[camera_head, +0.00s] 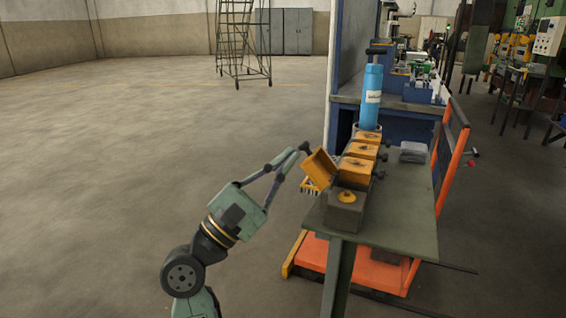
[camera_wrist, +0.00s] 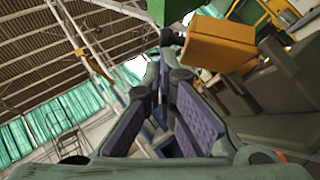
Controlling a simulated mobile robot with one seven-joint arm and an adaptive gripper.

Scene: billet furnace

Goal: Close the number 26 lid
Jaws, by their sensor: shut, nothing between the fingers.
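An orange lid (camera_head: 320,168) stands open and tilted to the left beside a row of dark boxes on a green table. In the wrist view the same lid (camera_wrist: 222,43) is at the upper right, with a dark round knob (camera_wrist: 172,37) at its left side. No number 26 is readable. My gripper (camera_head: 299,150) is shut and empty, its fingertips close to the lid's upper left edge and knob. It also shows in the wrist view (camera_wrist: 165,68); I cannot tell whether it touches the lid.
More orange lids (camera_head: 361,150) lie shut on the boxes behind. A dark box (camera_head: 343,212) with a yellow round top stands in front. A blue cylinder (camera_head: 371,97) stands behind, and an orange cart frame (camera_head: 449,170) is at the right. The floor on the left is clear.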

